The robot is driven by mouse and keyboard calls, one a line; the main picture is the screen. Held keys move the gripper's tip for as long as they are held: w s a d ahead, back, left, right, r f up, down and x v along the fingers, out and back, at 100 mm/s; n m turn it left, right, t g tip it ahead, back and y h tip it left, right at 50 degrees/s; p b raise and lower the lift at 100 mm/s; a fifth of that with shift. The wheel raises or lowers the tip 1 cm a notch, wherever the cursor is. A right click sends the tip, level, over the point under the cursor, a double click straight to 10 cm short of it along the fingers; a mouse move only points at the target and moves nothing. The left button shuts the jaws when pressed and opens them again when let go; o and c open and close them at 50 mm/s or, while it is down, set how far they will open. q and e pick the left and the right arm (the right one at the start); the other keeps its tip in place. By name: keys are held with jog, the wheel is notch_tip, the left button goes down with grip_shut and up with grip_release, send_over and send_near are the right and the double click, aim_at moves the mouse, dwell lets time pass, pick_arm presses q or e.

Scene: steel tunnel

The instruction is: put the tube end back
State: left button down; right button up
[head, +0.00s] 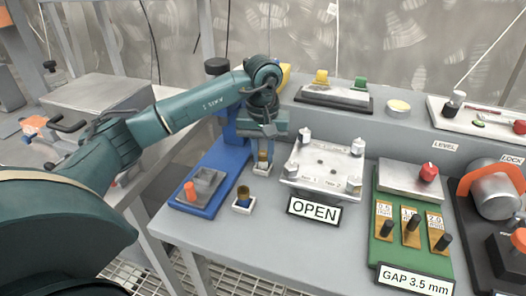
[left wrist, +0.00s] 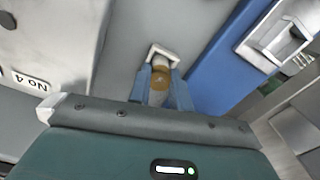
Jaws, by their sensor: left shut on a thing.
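My left gripper (head: 263,154) points down at the right edge of the blue stand and is shut on a small brown tube end (head: 263,156). In the left wrist view the tube end (left wrist: 160,78) sits between the blue fingers (left wrist: 162,88). A small white square holder (head: 262,169) is right under it, and its rim (left wrist: 152,48) shows around the far end of the tube end. I cannot tell whether the tube end rests in this holder or just above it. A similar brown-and-dark piece (head: 243,192) stands in a second white holder (head: 243,206) nearer the front. My right gripper is not in view.
A blue stand (head: 212,183) with a grey block and orange peg is at left. A metal plate (head: 325,165) with posts is close on the right, behind an OPEN sign (head: 314,209). A green gauge board (head: 411,220) is farther right. The front bench strip is clear.

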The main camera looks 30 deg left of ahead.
aim_at(263, 154)
pick_arm(q)
jog(key=shift+f, duration=0.15)
jog(key=c, duration=1.3)
grip_release()
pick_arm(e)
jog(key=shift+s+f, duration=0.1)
pick_arm(q)
notch_tip(263, 154, up, 12)
jog(key=shift+r+p, duration=0.15)
jog(key=shift+p, duration=0.5)
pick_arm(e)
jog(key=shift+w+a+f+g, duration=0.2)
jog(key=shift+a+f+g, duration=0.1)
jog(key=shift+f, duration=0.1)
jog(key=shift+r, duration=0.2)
